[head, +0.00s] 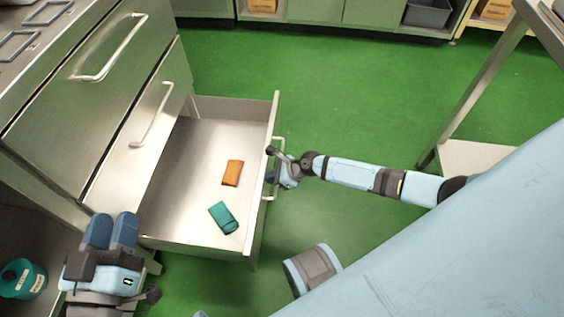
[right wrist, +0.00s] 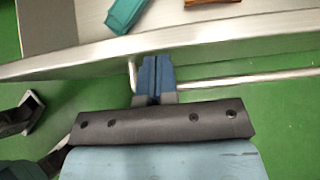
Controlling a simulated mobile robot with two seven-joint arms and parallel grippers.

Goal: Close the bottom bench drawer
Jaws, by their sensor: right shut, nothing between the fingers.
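The bottom bench drawer (head: 190,215) is pulled well out from the bench, seen from above in the head view. Its front panel (head: 258,215) has a bar handle (head: 268,198), which also shows in the right wrist view (right wrist: 250,80). My right gripper (head: 283,174) is at the outer side of that front, beside the handle. In the right wrist view its blue fingers (right wrist: 154,68) are shut and empty, close to the front panel; I cannot tell if they touch it. My left gripper (head: 111,228) is near the drawer's near left corner, its fingers together and empty.
An orange item (head: 232,173) and a teal item (head: 223,217) lie in the drawer. Closed drawers with bar handles (head: 110,55) are above it. A teal canister (head: 22,279) stands on the lower left shelf. Green floor (head: 330,90) is clear beyond the drawer; a metal table frame (head: 480,90) stands right.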

